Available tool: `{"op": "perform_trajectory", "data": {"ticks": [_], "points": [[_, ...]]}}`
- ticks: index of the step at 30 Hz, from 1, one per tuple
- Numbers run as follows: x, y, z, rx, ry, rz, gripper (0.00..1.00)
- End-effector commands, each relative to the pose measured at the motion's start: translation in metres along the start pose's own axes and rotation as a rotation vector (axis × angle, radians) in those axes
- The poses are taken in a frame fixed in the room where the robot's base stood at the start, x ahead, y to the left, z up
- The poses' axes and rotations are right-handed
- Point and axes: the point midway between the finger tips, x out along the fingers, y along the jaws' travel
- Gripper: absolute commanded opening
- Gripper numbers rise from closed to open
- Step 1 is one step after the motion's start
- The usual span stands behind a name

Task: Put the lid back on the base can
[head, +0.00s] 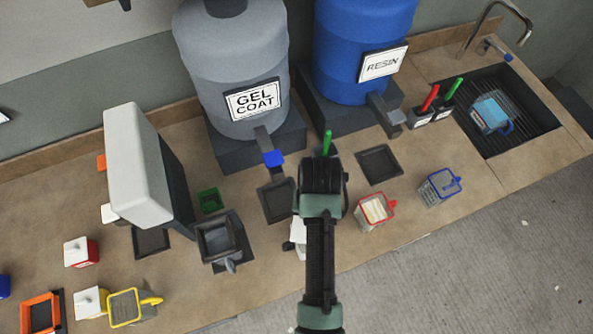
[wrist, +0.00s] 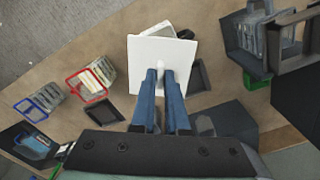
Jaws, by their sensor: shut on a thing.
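My gripper (wrist: 164,75) is shut on a white square lid (wrist: 152,52), its two blue fingers close together at the lid's middle. In the head view my gripper (head: 322,175) hides its own fingers, and only a white part of the lid (head: 298,232) shows left of my arm.
A red-rimmed container (head: 374,210) and a blue-rimmed container (head: 440,187) stand to the right. A grey container (head: 218,240) stands to the left. Behind are the grey gel coat drum (head: 235,75) and blue resin drum (head: 355,50). Bare counter lies between the containers.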

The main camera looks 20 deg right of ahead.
Motion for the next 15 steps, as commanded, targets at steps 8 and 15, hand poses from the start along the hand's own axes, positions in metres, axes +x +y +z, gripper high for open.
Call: {"op": "perform_trajectory", "data": {"ticks": [8, 15], "points": [[0.022, -0.001, 0.000, -0.004, 0.001, 0.000, 0.00], [0.043, -0.001, 0.000, -0.005, 0.001, 0.000, 0.00]]}}
